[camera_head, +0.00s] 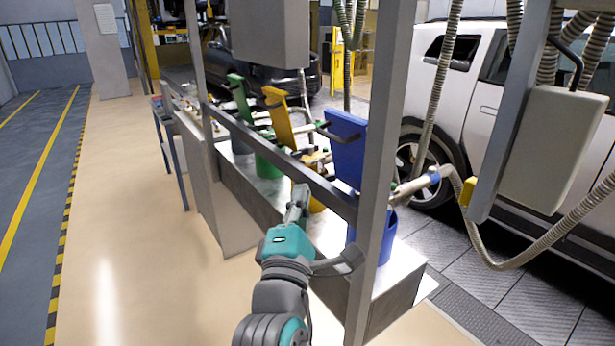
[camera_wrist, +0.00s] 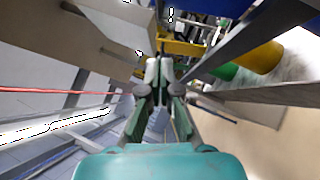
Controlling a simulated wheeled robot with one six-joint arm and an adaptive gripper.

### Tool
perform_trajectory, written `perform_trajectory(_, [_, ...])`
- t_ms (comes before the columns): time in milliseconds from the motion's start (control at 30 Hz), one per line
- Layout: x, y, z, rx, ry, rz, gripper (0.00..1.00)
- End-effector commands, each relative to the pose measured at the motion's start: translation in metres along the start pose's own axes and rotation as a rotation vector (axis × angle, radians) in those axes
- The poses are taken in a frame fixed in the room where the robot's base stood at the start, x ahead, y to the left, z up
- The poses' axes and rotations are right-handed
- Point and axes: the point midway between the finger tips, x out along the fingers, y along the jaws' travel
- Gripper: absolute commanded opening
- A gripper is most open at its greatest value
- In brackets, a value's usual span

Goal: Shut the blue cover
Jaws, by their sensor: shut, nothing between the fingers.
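The blue cover (camera_head: 346,150) stands raised, nearly upright, above the blue container (camera_head: 388,238) at the right end of the bench in the head view. A post and a rail partly hide the container. My gripper (camera_head: 300,190) is shut and empty. In the head view it appears to the left of the blue cover, near the long grey rail, and apart from the cover. The gripper fingertips (camera_wrist: 160,68) are close together in the wrist view. A blue surface (camera_wrist: 215,6) shows at that view's top edge; I cannot tell whether it is the cover.
The yellow cover (camera_head: 279,118) and green cover (camera_head: 240,98) also stand raised. The grey rail (camera_head: 282,158) and upright post (camera_head: 378,170) bound the bench. A hose with a nozzle (camera_head: 425,183) hangs right of the blue container. The floor (camera_head: 150,200) at left is clear.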

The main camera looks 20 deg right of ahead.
Motion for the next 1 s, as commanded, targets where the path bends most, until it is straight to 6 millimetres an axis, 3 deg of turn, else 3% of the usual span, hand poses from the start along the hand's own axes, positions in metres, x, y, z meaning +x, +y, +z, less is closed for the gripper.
perform_trajectory(500, [0.093, 0.0, 0.002, 0.0, -0.003, 0.0, 0.0])
perform_trajectory(733, [0.112, 0.0, 0.023, 0.002, -0.001, 0.002, 0.0])
perform_trajectory(1000, [0.118, 0.0, 0.029, 0.001, 0.001, 0.002, 0.0])
